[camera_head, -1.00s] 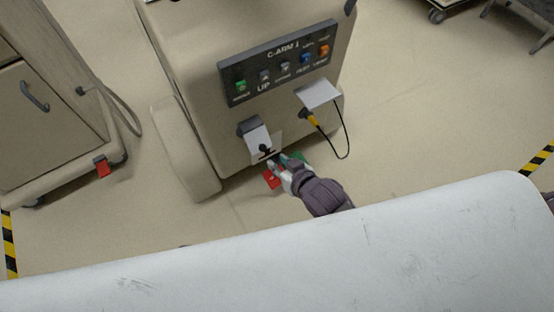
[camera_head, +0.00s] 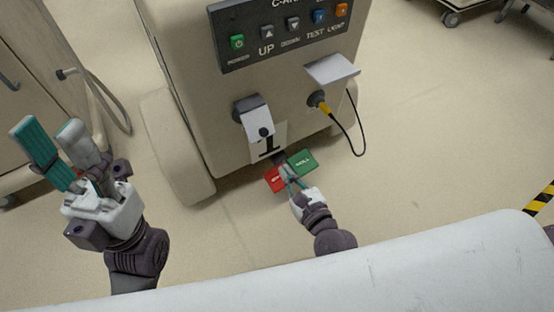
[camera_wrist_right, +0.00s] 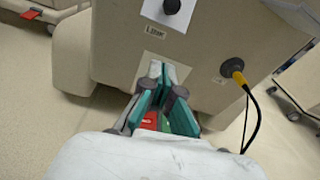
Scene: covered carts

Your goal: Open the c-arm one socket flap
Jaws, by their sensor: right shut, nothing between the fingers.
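The c-arm one cart (camera_head: 215,130) stands ahead, with a button panel (camera_head: 290,33) on its front. Its left socket flap (camera_head: 257,122), white with a black knob, hangs down over its socket below a dark hinge. The flap also shows at the top of the right wrist view (camera_wrist_right: 165,14). The right flap (camera_head: 332,68) is raised above a socket holding a yellow and black plug (camera_head: 321,104). My right gripper (camera_head: 285,172) is shut and empty, below the hanging flap and apart from it. My left gripper (camera_head: 50,135) is open and empty, left of the cart.
A red and green pedal (camera_head: 304,163) lies at the cart's foot, partly behind my right gripper. A black cable (camera_head: 363,140) loops down from the plug. Another cart (camera_head: 30,60) stands at left. A white covered surface (camera_head: 400,262) crosses the foreground.

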